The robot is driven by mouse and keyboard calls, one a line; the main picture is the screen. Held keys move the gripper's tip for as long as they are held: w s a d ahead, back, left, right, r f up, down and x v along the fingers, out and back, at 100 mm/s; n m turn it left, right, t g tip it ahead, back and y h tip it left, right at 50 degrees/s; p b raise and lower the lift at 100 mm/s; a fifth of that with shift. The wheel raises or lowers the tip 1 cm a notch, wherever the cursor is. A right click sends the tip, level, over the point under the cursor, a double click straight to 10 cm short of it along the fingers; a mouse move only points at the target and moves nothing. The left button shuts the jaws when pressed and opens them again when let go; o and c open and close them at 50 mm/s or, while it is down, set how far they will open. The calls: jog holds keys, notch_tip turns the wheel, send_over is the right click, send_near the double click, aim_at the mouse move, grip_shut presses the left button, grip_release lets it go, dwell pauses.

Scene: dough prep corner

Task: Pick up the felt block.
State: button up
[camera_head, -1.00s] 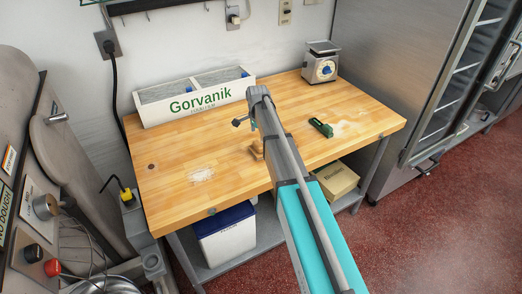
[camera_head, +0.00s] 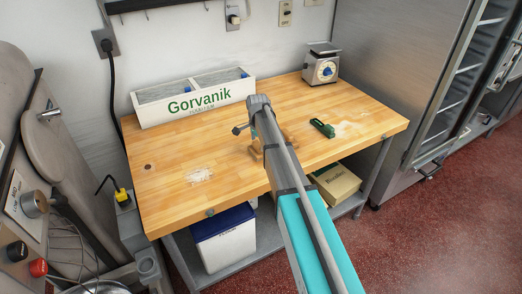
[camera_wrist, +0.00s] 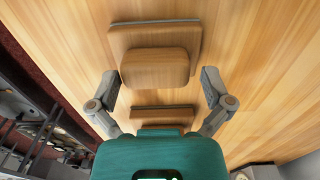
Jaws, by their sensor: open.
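In the wrist view, a rounded tan wooden block (camera_wrist: 155,67) lies between the fingertips of my gripper (camera_wrist: 159,82), with a wooden slab above it and another below, both edged in thin dark grey. This seems to be the felt block, but I cannot tell whether the pieces are joined. My gripper is open, with one finger on each side and a visible gap to the wood. In the head view, tan wood (camera_head: 256,151) shows on the table beside my arm, which hides much of it and most of the gripper.
The wooden table (camera_head: 225,150) also bears a white Gorvanik box (camera_head: 160,115) at the back left, a scale (camera_head: 322,66) at the back right and a green tool (camera_head: 322,128) right of my arm. Pale powder patches lie on it. A steel cabinet (camera_head: 400,70) stands at right.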

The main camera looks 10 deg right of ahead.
jog(key=shift+c, duration=0.3)
jog(key=c, duration=0.9)
jog(key=shift+r, duration=0.15)
jog(key=shift+r+p, duration=1)
jog(key=shift+p, duration=0.1)
jog(key=s+d+r+p, duration=0.1)
jog(key=s+r+p, duration=0.2)
jog(key=s, duration=0.1)
jog(key=s+d+r+p, duration=0.2)
jog(key=s+r+p, duration=0.2)
jog(key=s+d+r+p, duration=0.2)
jog(key=s+r+p, duration=0.1)
jog(key=s, duration=0.2)
jog(key=shift+d+r+p, duration=0.1)
jog(key=shift+r+p, duration=0.3)
